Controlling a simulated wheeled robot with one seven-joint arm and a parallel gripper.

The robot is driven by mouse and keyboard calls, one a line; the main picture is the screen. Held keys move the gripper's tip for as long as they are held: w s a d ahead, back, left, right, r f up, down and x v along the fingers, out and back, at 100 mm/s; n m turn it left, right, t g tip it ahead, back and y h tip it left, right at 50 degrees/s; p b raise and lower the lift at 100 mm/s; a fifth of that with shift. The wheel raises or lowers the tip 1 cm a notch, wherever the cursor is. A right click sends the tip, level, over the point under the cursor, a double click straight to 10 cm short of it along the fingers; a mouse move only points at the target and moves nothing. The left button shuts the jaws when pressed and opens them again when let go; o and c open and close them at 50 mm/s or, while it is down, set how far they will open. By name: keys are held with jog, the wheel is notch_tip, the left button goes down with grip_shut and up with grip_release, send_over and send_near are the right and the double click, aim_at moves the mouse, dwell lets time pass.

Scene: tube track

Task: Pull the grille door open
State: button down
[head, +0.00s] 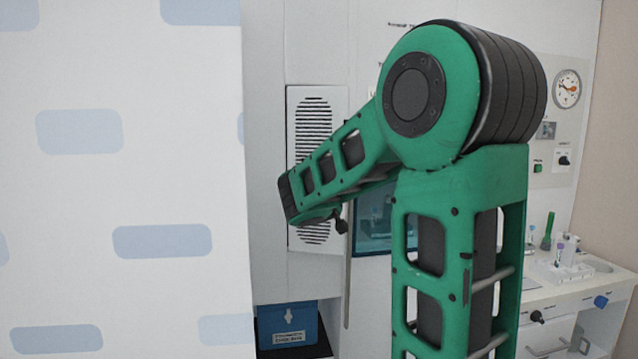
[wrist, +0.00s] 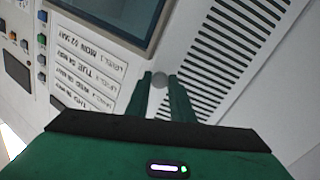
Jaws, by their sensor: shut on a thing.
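The grille door (head: 312,122) is a tall pale panel with rows of black slots, set in the white wall behind my arm in the head view. My arm hides part of its middle. In the wrist view the slotted door (wrist: 225,50) runs diagonally at upper right. A small round grey knob (wrist: 159,79) sits at its edge. My gripper (wrist: 160,78) has its two green fingers closed on either side of this knob. Whether the door stands slightly ajar, I cannot tell.
A dark window (head: 372,222) lies right of the door. A blue box (head: 288,326) stands low below it. A large white patterned panel (head: 120,180) fills the left. A counter (head: 575,285) with tubes is at right. The wrist view shows a printed label panel (wrist: 85,65).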

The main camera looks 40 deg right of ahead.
jog(key=shift+a+f, duration=0.15)
jog(key=shift+a, duration=0.2)
jog(key=c, duration=1.8)
grip_release()
jog(key=shift+s, duration=0.1)
